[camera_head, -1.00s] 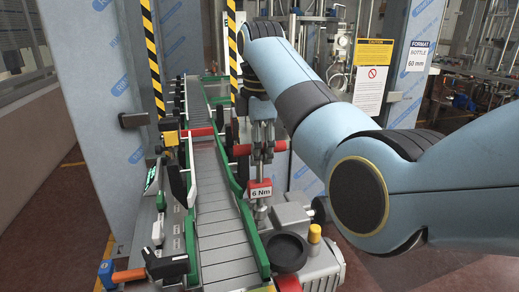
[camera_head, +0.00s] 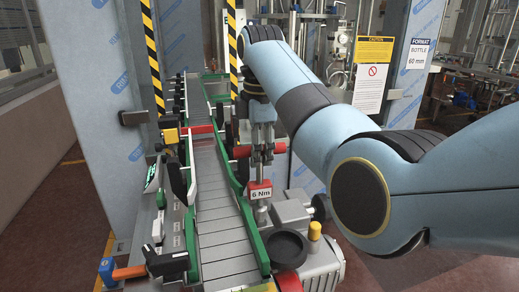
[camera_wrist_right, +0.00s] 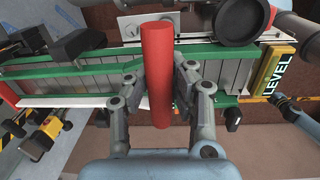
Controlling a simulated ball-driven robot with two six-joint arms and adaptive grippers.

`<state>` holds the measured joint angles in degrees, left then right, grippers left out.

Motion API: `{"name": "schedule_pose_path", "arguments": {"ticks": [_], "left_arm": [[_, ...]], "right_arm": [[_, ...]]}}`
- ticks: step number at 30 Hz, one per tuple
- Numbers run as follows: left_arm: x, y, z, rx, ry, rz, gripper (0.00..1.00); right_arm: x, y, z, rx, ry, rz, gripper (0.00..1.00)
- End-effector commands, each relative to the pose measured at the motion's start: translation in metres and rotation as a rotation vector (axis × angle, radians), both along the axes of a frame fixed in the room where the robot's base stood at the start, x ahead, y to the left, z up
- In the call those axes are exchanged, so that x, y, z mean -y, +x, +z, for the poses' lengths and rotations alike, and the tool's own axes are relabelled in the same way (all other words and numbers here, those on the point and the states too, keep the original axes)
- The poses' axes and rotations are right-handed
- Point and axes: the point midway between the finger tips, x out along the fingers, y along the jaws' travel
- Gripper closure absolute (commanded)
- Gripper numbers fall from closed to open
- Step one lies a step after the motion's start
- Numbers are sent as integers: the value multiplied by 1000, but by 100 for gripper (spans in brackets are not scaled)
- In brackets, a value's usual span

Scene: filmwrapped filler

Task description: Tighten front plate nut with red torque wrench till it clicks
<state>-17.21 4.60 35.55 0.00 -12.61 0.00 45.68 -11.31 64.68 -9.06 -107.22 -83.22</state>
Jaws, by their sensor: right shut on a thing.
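The red torque wrench (camera_head: 260,187) stands roughly upright beside the right side of the conveyor in the head view, with a "6 Nm" label on its lower part. My right gripper (camera_head: 262,148) is shut on its red crossbar handle. In the right wrist view the red handle (camera_wrist_right: 157,75) lies between the two fingers of the right gripper (camera_wrist_right: 158,85). The wrench's lower end is near the grey block beside the conveyor. The front plate nut is not visible; the wrench and machine parts hide that spot. My left gripper is out of view.
The slatted conveyor (camera_head: 222,215) with green guide rails runs away from me. A black round cup (camera_head: 286,248) and a yellow-capped post (camera_head: 314,231) stand close to the wrench. Blue-wrapped panels (camera_head: 112,110) stand on both sides.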

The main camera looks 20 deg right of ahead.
Motion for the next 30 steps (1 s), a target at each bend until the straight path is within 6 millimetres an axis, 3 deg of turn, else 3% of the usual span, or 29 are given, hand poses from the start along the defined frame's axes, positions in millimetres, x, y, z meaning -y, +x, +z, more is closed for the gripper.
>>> {"name": "schedule_pose_path", "arguments": {"ticks": [13,21,30], "left_arm": [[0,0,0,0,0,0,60],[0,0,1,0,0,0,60],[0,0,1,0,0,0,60]], "right_arm": [[0,0,-10,1,1,-9,100],[0,0,-10,1,2,-267,100],[-1,0,-10,1,2,-300,100]]}}
